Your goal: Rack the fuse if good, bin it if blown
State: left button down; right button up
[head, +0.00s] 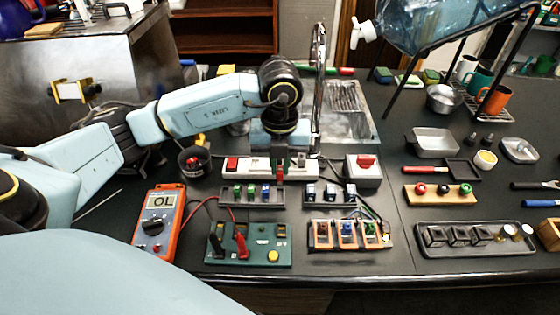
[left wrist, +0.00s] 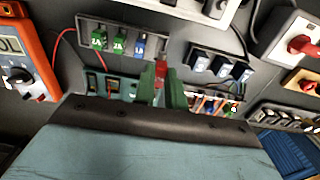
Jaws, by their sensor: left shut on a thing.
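My left gripper (head: 281,166) is shut on a red fuse (head: 281,176), which hangs just above the right end of the fuse rack (head: 227,201). In the left wrist view the red fuse (left wrist: 160,73) sits between the green fingers of the left gripper (left wrist: 163,88). The rack (left wrist: 86,27) holds two green fuses and a blue one. The orange multimeter (head: 158,222) reads OL. Its red and black probes rest on the green test board (head: 270,244). A dark round cup (head: 194,165) with red and yellow pieces stands left of the rack. My right gripper is out of view.
A white power strip (head: 305,169) lies behind the rack, with a grey box with a red switch (head: 363,171) to its right. A second rack with dark blocks (head: 331,196) and an orange-block tray (head: 350,238) stand to the right. The front table edge is clear.

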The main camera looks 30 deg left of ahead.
aim_at(280, 179)
pick_arm(q)
jog(key=shift+f+b, duration=1.85)
jog(key=shift+f, duration=0.9)
jog(key=shift+r, duration=0.2)
jog(key=shift+f, duration=0.2)
jog(key=shift+w+f+b, duration=0.1)
jog(key=shift+f+b, duration=0.45)
jog(key=shift+f, duration=0.05)
jog(key=c, duration=1.4)
grip_release()
jog(key=shift+o, duration=0.2)
notch_tip(280, 179, up, 14)
jog(key=shift+f+p, duration=0.25)
jog(key=shift+p, duration=0.2)
